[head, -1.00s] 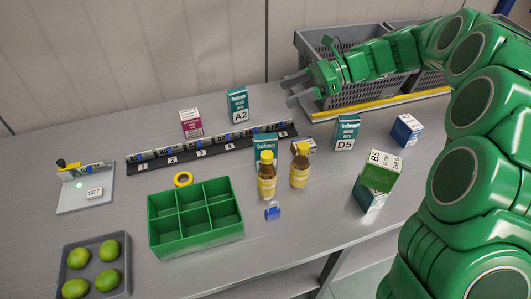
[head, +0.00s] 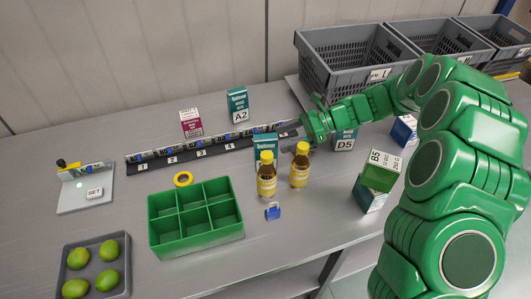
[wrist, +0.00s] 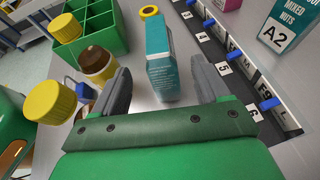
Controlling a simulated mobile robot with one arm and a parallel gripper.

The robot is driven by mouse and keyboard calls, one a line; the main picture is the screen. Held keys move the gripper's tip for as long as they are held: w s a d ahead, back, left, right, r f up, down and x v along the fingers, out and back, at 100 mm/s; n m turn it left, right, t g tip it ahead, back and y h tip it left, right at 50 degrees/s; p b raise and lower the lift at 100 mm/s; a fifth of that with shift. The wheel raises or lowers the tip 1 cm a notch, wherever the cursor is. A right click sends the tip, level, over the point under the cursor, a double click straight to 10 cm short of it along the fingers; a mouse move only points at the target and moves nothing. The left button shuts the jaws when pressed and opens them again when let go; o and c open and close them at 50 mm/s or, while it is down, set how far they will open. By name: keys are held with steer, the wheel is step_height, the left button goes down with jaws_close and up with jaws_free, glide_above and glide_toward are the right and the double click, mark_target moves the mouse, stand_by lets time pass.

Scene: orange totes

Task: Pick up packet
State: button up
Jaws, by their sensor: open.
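Several packets stand on the grey table. A teal packet (head: 265,147) is upright behind the amber bottles. In the wrist view this teal packet (wrist: 160,62) appears between my finger lines, ahead of the jaws. My gripper (head: 288,138) is open and empty, just right of that packet and behind the right bottle. In the wrist view my gripper (wrist: 160,78) shows its two fingers wide apart. Other packets are teal A2 (head: 238,105), magenta (head: 191,123), teal D5 (head: 345,140), partly covered by my arm, and green B5 (head: 380,171), on a teal box.
Two yellow-capped bottles (head: 267,180) stand close in front of the teal packet. A numbered black rail (head: 205,149) runs behind it. A green divided tray (head: 195,222), yellow tape (head: 183,179) and blue padlock (head: 272,211) lie nearer. Grey crates (head: 345,75) line the back right.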

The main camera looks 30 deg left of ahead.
mark_target(266, 144)
steer(key=shift+x, duration=3.45)
steer(key=shift+r, duration=0.15)
steer(key=c, duration=1.2)
